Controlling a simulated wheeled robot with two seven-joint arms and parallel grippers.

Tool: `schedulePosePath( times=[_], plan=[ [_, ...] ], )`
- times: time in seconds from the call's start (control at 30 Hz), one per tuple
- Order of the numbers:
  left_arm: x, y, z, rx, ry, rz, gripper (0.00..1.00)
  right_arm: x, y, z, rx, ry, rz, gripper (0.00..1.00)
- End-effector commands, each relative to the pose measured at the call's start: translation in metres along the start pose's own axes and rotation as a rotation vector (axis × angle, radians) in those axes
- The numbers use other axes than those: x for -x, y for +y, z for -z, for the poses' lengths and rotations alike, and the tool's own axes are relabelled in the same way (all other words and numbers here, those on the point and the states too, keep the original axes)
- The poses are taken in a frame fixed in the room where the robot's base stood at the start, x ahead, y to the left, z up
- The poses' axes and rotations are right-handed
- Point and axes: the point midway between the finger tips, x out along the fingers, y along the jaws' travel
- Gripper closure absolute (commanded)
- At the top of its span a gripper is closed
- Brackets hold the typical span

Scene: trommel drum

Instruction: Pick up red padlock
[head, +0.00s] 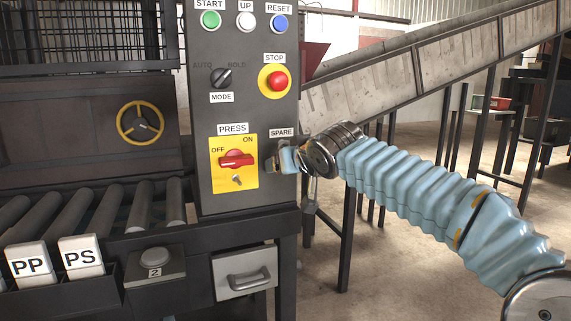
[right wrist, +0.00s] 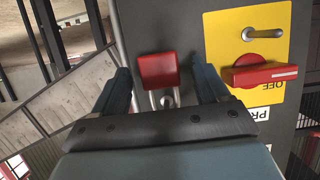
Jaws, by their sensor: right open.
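The red padlock (right wrist: 158,70) shows in the right wrist view, its red body against the dark panel and its metal shackle toward the picture's bottom. My right gripper (right wrist: 165,74) is open, with one dark finger on each side of the padlock and a gap on both sides. In the head view my right gripper (head: 288,160) is at the panel just below the SPARE label, and I cannot make out the padlock there. My left gripper is not in view.
The grey control panel (head: 208,120) carries buttons and a yellow plate with a red PRESS switch (head: 236,160), close beside the right gripper. The switch also shows in the right wrist view (right wrist: 258,75). A drawer (head: 244,270) is below. Open floor (head: 400,260) lies to the right.

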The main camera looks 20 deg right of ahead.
Motion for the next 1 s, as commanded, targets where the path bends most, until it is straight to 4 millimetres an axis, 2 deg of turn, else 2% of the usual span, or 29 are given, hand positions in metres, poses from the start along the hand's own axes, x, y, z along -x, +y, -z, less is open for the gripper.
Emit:
schedulePosePath(
  times=[0.07,0.47,0.77,0.93,1.0],
  plan=[
    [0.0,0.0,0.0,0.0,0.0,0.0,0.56,0.0,0.0,0.0,0.0,0.0,0.0,0.27],
    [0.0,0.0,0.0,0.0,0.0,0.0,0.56,0.0,0.0,0.0,0.0,0.0,0.0,0.88],
    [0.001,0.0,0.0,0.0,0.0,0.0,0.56,0.002,0.0,0.003,0.0,0.001,0.0,0.9],
    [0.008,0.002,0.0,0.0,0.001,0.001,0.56,0.008,0.0,0.018,-0.001,0.004,0.0,0.9],
    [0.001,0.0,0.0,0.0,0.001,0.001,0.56,0.018,0.0,0.009,0.0,0.003,0.0,0.9]
  ],
)
